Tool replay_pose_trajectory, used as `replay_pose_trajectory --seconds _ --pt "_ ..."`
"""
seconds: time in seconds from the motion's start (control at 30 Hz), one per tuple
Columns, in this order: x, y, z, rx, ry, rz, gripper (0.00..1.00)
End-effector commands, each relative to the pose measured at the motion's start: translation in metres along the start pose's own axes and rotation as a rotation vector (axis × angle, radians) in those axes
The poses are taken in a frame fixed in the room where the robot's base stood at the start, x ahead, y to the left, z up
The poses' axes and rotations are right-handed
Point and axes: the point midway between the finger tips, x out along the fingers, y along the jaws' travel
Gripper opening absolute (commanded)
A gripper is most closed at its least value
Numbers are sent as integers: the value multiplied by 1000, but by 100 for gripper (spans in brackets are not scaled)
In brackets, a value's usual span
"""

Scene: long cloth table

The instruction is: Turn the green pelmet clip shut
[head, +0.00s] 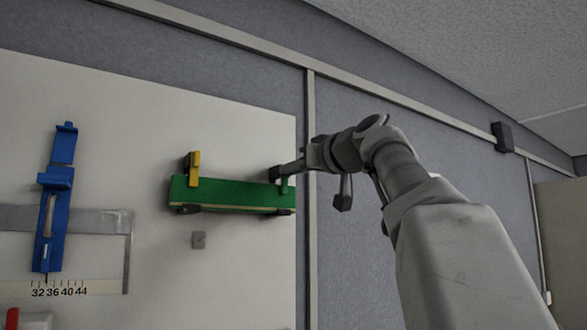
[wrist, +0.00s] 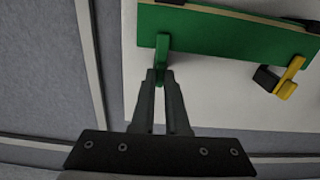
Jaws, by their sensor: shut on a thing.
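The green pelmet (head: 235,195) is a long green bar on the white wall panel. The green clip (head: 284,183) is at its right end in the head view and partly hidden by my gripper (head: 279,172). In the wrist view the green clip (wrist: 163,56) stands upright against the edge of the pelmet (wrist: 225,35). My gripper (wrist: 160,76) has its fingertips closed on the clip's free end. A yellow clip (head: 195,168) sits at the pelmet's left end; it also shows in the wrist view (wrist: 289,78), tilted.
A blue slider device (head: 52,200) with a number scale (head: 62,289) is on the panel at left. A vertical metal strip (head: 310,240) runs along the panel's right side.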

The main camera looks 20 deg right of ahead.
Motion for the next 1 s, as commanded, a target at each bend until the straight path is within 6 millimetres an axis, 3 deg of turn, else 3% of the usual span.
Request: replay_pose_trajectory --seconds 0.6,0.63,0.8,1.0 --pt "0 0 1 45 -1 0 0" --pt "0 0 1 45 -1 0 14" --pt "0 0 0 44 -1 0 42" --pt "0 0 0 43 0 0 42"
